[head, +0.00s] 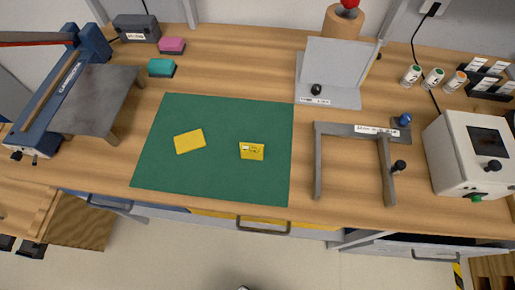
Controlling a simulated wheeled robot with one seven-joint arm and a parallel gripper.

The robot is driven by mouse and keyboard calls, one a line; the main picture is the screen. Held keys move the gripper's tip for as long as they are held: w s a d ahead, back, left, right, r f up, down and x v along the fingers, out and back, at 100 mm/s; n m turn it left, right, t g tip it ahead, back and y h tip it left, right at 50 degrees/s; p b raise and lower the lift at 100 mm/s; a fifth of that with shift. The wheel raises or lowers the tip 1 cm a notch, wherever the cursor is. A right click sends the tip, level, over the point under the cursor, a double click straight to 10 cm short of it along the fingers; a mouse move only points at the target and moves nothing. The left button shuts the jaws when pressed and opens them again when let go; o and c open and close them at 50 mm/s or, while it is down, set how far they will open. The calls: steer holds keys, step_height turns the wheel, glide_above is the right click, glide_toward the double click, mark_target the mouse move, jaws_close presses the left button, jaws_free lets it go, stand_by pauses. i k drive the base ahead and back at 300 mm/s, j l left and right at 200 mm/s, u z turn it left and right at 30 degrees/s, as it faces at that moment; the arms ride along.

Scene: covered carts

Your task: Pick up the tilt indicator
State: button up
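Two small yellow pieces lie on a dark green mat (225,187) on the wooden workbench. The right one, a small yellow block (251,155) with a white and dark marking on its upper part, looks like the tilt indicator. It seems to stand or lean slightly, and its marking is too small to read. The left one is a plain flat yellow plate (189,141), lying tilted in the picture and apart from the block. Nothing touches either piece. My gripper cannot be made out in the head view.
A grey frame (318,165) and a white box with a dark screen (462,165) stand right of the mat. A grey angled stand (335,65) is behind it. A blue-armed machine (50,100) stands left. Bare mat surrounds both yellow pieces.

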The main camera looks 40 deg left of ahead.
mark_target(252, 150)
steer(key=i, duration=0.2)
steer(key=i+l+u, duration=0.2)
steer(key=i+u, duration=0.15)
steer(key=i+l+u, duration=0.3)
steer(key=u, duration=1.5)
